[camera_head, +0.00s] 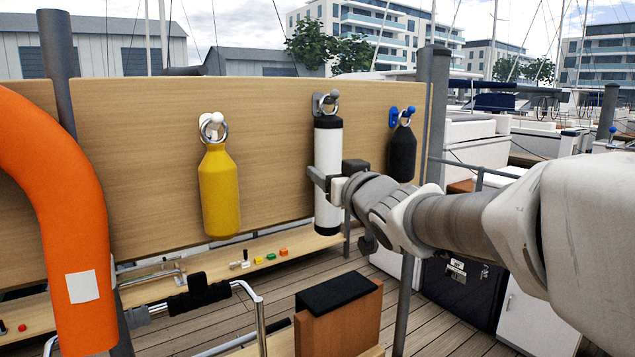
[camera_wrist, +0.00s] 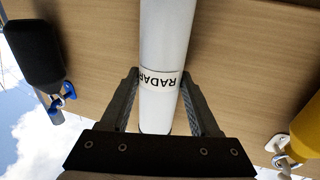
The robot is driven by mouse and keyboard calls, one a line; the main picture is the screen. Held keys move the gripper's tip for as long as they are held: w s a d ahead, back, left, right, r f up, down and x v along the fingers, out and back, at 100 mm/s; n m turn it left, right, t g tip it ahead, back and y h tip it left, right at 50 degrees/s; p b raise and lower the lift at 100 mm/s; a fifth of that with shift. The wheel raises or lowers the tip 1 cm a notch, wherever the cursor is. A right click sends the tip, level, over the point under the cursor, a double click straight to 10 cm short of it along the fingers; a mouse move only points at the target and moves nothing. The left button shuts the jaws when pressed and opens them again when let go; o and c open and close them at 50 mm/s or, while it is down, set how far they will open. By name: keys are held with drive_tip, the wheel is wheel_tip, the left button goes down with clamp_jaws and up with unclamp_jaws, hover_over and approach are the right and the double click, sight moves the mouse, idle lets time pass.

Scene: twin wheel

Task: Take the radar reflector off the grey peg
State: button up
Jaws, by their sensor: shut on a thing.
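The radar reflector (camera_head: 328,150) is a white upright cylinder with black end caps and a ring on top. It hangs in front of the wooden board, and its ring appears to be around the grey peg (camera_head: 334,94). My gripper (camera_head: 325,183) is shut on the middle of its body. In the wrist view, upside down, the white reflector (camera_wrist: 163,35) with its "RADAR" label stands between the two fingers of my gripper (camera_wrist: 160,85). The grey peg and the ring are hidden there.
A yellow bottle-shaped float (camera_head: 219,190) hangs on a white peg (camera_head: 215,119) to the left. A black float (camera_head: 402,153) hangs on a blue peg (camera_head: 410,110) close on the right.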

sight(328, 127)
drive_tip(key=shift+r, duration=0.2)
clamp_jaws()
drive_tip(key=shift+w+r+p, duration=0.1)
drive_tip(key=shift+r+p, duration=0.2)
drive_tip(key=shift+p, duration=0.05)
drive_tip(key=shift+r, duration=0.15)
idle(0.3)
drive_tip(key=shift+s+d+r+p, duration=0.1)
drive_tip(key=shift+s+r+p, duration=0.2)
drive_tip(key=shift+p, duration=0.25)
drive_tip(key=shift+s+d+r, duration=0.1)
idle(0.5)
